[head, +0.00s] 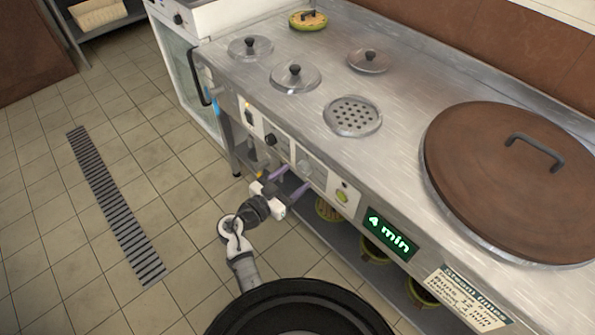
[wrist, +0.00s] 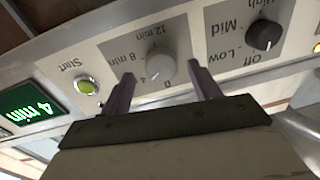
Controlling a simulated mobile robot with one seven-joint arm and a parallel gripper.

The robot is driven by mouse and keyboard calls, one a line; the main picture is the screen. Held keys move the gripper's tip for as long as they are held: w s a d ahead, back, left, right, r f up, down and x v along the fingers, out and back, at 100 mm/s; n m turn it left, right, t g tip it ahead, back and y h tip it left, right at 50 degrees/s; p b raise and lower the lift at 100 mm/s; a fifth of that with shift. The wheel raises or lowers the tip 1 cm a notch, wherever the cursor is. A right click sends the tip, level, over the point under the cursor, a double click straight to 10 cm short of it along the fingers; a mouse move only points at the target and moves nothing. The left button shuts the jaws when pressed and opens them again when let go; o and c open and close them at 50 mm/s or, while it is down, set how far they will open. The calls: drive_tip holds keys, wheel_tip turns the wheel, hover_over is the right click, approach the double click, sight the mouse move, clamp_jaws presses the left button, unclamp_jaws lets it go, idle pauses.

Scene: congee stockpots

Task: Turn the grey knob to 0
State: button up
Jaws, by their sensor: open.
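The grey knob (wrist: 162,63) sits on a light dial plate marked 0, 4, 8 min and 12 min, which appears upside down in the wrist view. In the head view the grey knob (head: 304,169) is on the stove's front panel. The display (head: 389,234) reads "4 min", also in the wrist view (wrist: 30,107). My gripper (wrist: 161,75) is open, its two purple fingers pointing at the panel on either side of the grey knob. In the head view my gripper (head: 291,181) is just in front of the panel. I cannot tell whether the fingers touch the knob.
A black knob (wrist: 264,35) marked Off, Low, Mid and High is beside the grey one. A green Start button (wrist: 88,87) is on its other side. The steel counter (head: 395,85) holds a large brown lid (head: 500,190). Pots (head: 375,250) stand on the shelf below. Tiled floor is clear at left.

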drive_tip(key=shift+x, duration=1.2)
drive_tip(key=c, duration=1)
drive_tip(key=shift+n, duration=0.3)
drive_tip(key=n, duration=0.5)
drive_tip(key=shift+s, duration=0.1)
drive_tip(key=n+p, duration=0.1)
drive_tip(key=n, duration=0.2)
drive_tip(key=shift+r+g, duration=0.15)
drive_tip(key=shift+g, duration=0.15)
drive_tip(key=shift+n+p, duration=0.5)
drive_tip(key=shift+n, duration=1)
